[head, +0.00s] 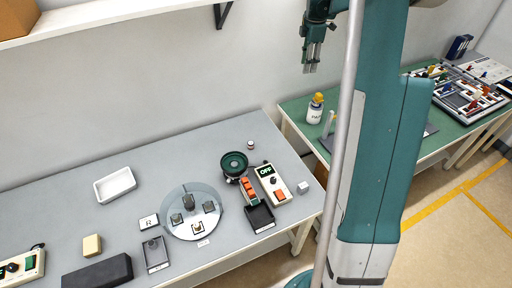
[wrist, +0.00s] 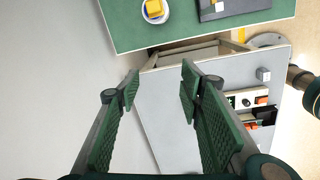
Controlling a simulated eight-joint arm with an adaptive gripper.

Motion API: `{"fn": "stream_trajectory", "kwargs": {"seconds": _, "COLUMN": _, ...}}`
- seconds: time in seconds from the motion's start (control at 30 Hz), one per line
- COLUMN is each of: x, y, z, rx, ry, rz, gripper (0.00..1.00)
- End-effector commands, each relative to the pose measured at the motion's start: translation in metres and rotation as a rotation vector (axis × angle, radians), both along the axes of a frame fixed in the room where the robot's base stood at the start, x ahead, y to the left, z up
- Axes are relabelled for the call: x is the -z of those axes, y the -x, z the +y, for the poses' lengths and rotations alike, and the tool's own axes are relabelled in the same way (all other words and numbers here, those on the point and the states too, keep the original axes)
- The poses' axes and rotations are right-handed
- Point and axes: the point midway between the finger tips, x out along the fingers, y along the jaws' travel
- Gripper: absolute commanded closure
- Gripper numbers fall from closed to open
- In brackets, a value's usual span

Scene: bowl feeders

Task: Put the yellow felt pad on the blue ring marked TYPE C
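I cannot make out a flat yellow felt pad for certain. A yellow piece (head: 318,98) sits at the top of a white labelled cup (head: 314,115) on the green table; in the wrist view the yellow piece (wrist: 154,8) shows at the top edge. I cannot make out a blue ring marked TYPE C in either view. My gripper (head: 311,70) hangs high by the wall, well above the tables. In the wrist view its fingers (wrist: 160,88) are apart, with nothing between them.
The grey table (head: 60,205) holds a round clear plate (head: 179,231) with several small fixtures, a green bowl feeder (head: 234,163), an OFF box (head: 281,196), a white tray (head: 115,185) and a dark block (head: 98,273). A shelf (head: 100,14) juts from the wall at upper left.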

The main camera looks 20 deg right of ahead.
Motion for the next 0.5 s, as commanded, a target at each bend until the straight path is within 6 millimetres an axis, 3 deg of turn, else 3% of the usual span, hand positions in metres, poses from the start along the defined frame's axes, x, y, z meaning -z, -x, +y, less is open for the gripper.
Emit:
{"fn": "stream_trajectory", "kwargs": {"seconds": 0.1, "x": -0.019, "y": 0.009, "z": 0.03, "rx": 0.051, "ry": 0.003, "rz": -0.022, "gripper": 0.63}}
{"fn": "stream_trajectory", "kwargs": {"seconds": 0.5, "x": -0.07, "y": 0.048, "z": 0.118, "rx": 0.24, "ry": -0.004, "rz": -0.109, "gripper": 0.63}}
